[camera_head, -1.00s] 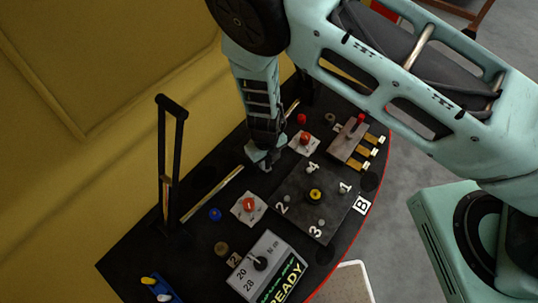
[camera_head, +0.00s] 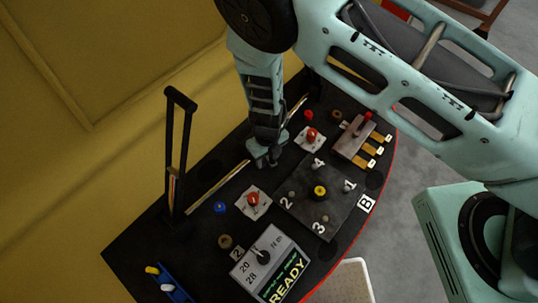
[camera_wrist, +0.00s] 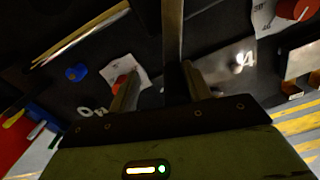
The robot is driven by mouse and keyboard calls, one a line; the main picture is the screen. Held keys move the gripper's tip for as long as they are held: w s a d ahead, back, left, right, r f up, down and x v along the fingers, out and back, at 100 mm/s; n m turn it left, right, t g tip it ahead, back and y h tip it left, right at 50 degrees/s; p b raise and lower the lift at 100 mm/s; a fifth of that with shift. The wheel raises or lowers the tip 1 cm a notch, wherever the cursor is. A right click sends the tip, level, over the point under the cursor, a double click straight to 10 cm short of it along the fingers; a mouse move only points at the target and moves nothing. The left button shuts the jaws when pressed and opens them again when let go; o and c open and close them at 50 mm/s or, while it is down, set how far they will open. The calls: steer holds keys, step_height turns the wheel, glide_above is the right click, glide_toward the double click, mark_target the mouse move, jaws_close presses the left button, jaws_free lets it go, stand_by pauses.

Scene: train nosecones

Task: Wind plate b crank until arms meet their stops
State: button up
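Plate B is a dark grey square plate (camera_head: 299,208) with a yellow-ringed hub (camera_head: 320,191) at its middle and small grey knobs by white numbers 1 to 4. The white "B" label (camera_head: 367,204) is at its right. I cannot make out a separate crank or the arms on it. My gripper (camera_head: 265,158) points down just left of the plate's upper corner, near number 4. In the wrist view its two fingers (camera_wrist: 157,82) stand apart. A dark upright bar (camera_wrist: 172,45) shows between them, and I cannot tell whether it touches them.
A black upright handle (camera_head: 178,150) stands at left. Red knobs on white cards (camera_head: 253,200) flank the plate. A torque display reading READY (camera_head: 272,262) is in front. A block with brass tabs (camera_head: 358,140) is at the back right. A yellow wall (camera_head: 80,190) borders the panel's left.

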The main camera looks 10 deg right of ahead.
stand_by(0.3)
step_height(320, 180, up, 17)
steer(key=b, duration=0.1)
steer(key=shift+r, duration=0.2)
steer(key=shift+d, duration=0.1)
stand_by(0.6)
